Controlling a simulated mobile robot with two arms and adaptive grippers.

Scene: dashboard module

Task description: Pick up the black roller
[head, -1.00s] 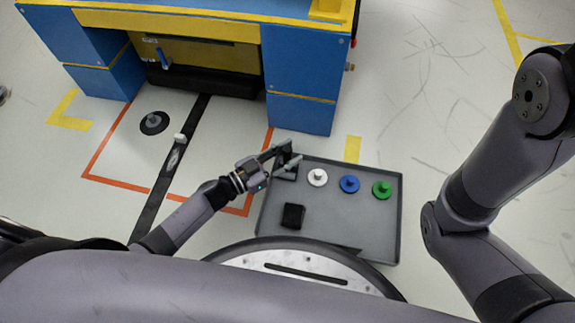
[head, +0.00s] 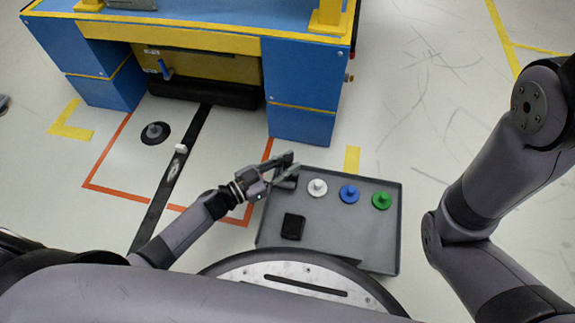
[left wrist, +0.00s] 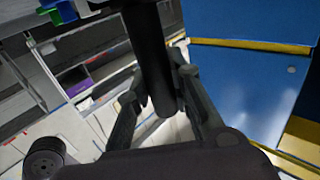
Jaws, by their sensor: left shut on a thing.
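The black roller (left wrist: 152,60) is a smooth dark cylinder in the left wrist view, standing between the two fingers of my left gripper (left wrist: 160,100), which is shut on it. The roller's upper end runs out of the top of that view. In the head view my left gripper (head: 288,168) is at the upper left corner of the grey tray (head: 345,250). There the roller is hard to tell from the dark fingers. My right arm shows at the right of the head view, but its gripper is out of view.
The tray holds a white knob (head: 317,187), a blue knob (head: 349,194), a green knob (head: 381,201) and a black block (head: 292,227). The blue and yellow dashboard module (head: 302,125) stands behind. A dark disc (head: 155,132) lies on the floor at left. Floor right of the module is clear.

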